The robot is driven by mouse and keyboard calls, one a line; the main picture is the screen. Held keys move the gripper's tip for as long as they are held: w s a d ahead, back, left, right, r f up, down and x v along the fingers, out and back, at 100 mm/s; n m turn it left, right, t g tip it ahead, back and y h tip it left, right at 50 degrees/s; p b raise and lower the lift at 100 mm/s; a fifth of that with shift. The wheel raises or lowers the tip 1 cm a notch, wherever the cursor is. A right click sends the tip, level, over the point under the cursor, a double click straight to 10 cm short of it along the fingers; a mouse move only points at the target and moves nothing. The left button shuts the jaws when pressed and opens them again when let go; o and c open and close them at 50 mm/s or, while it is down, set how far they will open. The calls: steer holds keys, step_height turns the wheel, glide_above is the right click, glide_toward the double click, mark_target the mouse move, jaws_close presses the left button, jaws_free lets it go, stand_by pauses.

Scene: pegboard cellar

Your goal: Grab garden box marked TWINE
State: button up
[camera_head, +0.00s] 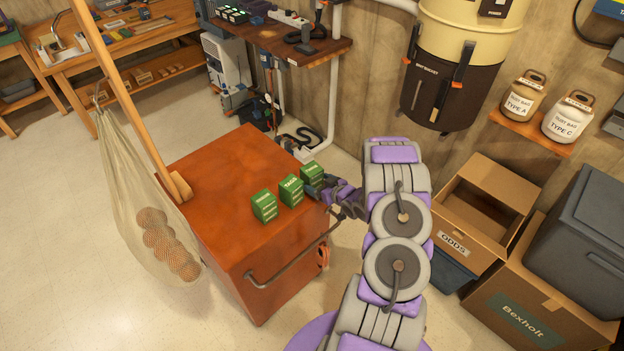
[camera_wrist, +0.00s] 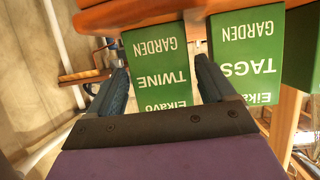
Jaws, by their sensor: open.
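Three green boxes stand in a row on the orange cabinet. The TWINE box (camera_head: 312,174) is the far right one, closest to my gripper (camera_head: 323,188). In the wrist view the TWINE box (camera_wrist: 160,75) appears upside down, its label facing the camera. My gripper (camera_wrist: 163,80) is open, with one finger on each side of the TWINE box. Whether either finger touches it I cannot tell. The TAGS box (camera_head: 291,191) stands beside it and also shows in the wrist view (camera_wrist: 245,55), just right of the right finger. The third green box (camera_head: 264,206) is farther left.
The orange cabinet top (camera_head: 215,190) is otherwise mostly bare. A wooden post (camera_head: 125,95) rises at its left side, with a net of balls (camera_head: 165,245) hanging beyond. A metal handle (camera_head: 290,268) runs along the front edge. Cardboard boxes (camera_head: 480,205) stand at the right.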

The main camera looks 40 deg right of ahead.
steer(key=b+x, duration=0.1)
steer(key=x, duration=0.3)
steer(key=shift+w, duration=0.45)
steer(key=shift+r, duration=0.1)
steer(key=c, duration=0.8)
steer(key=shift+r, duration=0.1)
